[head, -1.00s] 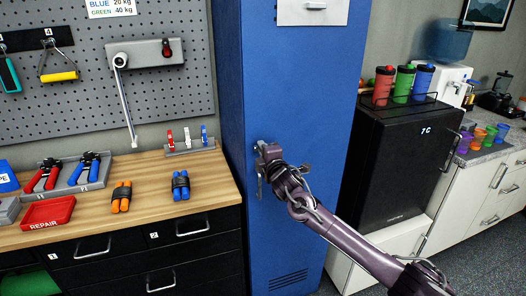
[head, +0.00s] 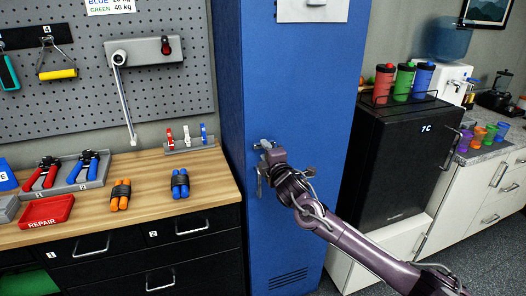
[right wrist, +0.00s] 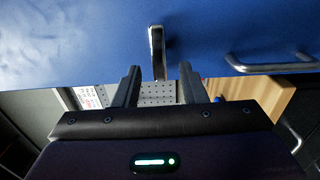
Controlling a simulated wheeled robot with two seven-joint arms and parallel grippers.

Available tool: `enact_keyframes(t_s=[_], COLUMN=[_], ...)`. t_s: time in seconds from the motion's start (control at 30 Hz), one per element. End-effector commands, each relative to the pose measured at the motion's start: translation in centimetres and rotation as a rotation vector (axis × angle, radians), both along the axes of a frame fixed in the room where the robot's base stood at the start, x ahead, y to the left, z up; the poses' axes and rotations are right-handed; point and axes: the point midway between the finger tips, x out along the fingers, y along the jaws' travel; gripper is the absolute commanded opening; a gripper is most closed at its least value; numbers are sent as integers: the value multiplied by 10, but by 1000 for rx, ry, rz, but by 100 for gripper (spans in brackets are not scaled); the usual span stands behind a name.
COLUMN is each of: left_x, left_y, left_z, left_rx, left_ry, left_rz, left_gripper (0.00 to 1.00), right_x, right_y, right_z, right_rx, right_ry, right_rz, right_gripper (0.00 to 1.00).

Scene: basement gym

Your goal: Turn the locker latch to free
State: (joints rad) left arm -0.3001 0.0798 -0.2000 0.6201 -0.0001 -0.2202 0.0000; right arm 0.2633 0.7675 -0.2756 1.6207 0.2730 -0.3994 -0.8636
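The blue locker (head: 300,90) stands in the middle of the head view with its door shut. Its small metal latch (head: 264,143) is on the left part of the door and looks about level. In the right wrist view the latch lever (right wrist: 157,54) sticks out from the blue door. My right gripper (head: 268,160) is at the door, just below the latch. In the right wrist view my right gripper (right wrist: 159,84) is open, with the lever between its fingertips and a gap on each side. My left gripper is not in view.
A metal door handle (head: 259,185) sits just below the latch; the wrist view also shows the handle (right wrist: 272,66) to the right. A wooden workbench (head: 145,190) with tools stands left of the locker. A black fridge (head: 400,160) stands to the right.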

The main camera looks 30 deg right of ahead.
Motion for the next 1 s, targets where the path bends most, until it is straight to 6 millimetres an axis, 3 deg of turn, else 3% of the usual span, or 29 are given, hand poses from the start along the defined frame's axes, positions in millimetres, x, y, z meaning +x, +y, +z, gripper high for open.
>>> enact_keyframes(t_s=[0.1, 0.33, 0.9, 1.0], left_x=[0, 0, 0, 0], left_y=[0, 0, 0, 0], left_z=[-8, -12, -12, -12], left_rx=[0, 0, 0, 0], left_ry=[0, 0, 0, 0], left_rz=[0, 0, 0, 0], left_gripper=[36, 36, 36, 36], right_x=[-20, -42, -45, -45], right_y=[5, 10, 11, 9], right_z=[-4, -2, -1, -7], right_rx=[-2, 0, 0, 10], right_ry=[3, 3, 1, 10], right_rz=[3, 1, 0, -3], right_gripper=[38, 38, 38, 38])
